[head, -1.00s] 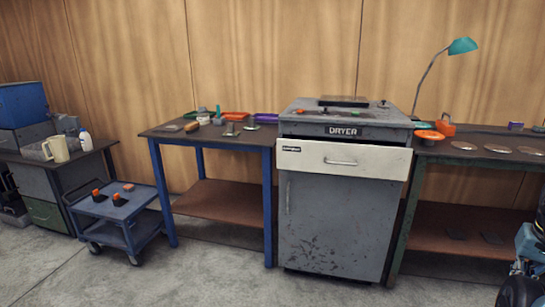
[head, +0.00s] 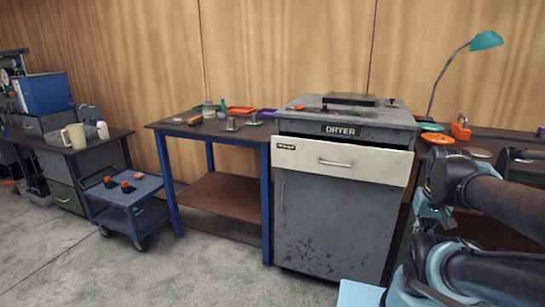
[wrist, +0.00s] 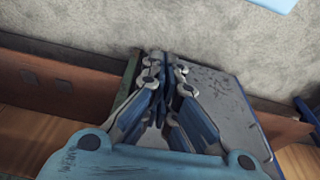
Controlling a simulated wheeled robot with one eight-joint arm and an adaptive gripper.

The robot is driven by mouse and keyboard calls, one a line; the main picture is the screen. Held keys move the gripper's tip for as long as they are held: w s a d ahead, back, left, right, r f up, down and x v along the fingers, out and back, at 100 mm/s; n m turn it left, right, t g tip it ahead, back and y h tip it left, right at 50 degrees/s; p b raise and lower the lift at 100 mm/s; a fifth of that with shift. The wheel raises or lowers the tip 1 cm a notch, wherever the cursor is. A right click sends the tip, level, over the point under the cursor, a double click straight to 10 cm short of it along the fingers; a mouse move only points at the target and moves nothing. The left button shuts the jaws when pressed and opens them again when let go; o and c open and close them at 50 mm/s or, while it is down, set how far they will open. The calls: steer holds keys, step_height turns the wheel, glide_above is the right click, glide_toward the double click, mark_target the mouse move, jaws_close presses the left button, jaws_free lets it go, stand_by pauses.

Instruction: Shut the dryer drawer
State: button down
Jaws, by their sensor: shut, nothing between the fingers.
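The grey dryer (head: 332,225) stands between two work tables in the head view, with a DRYER label near its top. Its drawer has a white front (head: 305,155) with a metal handle (head: 335,162). The front juts out from the body, with a dark gap above it, so the drawer looks partly open. My gripper (wrist: 166,62) is shut and empty in the wrist view, with a grey, speckled panel behind it, probably the dryer's. The drawer front cannot be made out there. In the head view my arm is at the right, and its fingertips cannot be made out.
A blue-legged table (head: 160,125) stands left of the dryer, with a blue cart (head: 118,190) beyond it. The right table (head: 510,142) carries a teal lamp (head: 487,40) and an orange item (head: 460,128). The floor (head: 215,265) before the dryer's left side is clear.

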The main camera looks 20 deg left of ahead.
steer(key=w+a+r+n+t+h, duration=0.1)
steer(key=w+a+r+n, duration=0.5)
steer(key=w+a+n, duration=0.25)
steer(key=w+a+r+n+t+h, duration=0.1)
steer(key=w+a+r+n+t, duration=0.1)
steer(key=w+a+r+n, duration=0.55)
steer(key=w+a+n+t+y, duration=0.1)
steer(key=a+n+t, duration=0.1)
steer(key=a+n, duration=1.2)
steer(key=a+n+t+y, duration=0.15)
steer(key=a+n, duration=0.35)
steer(key=a, duration=1.7)
glide_toward(282, 159)
steer(key=shift+h, duration=0.45)
steer(key=shift+a+x, duration=0.2)
steer(key=shift+x, duration=0.95)
steer(key=shift+a+x, duration=0.2)
steer(key=shift+x, duration=0.9)
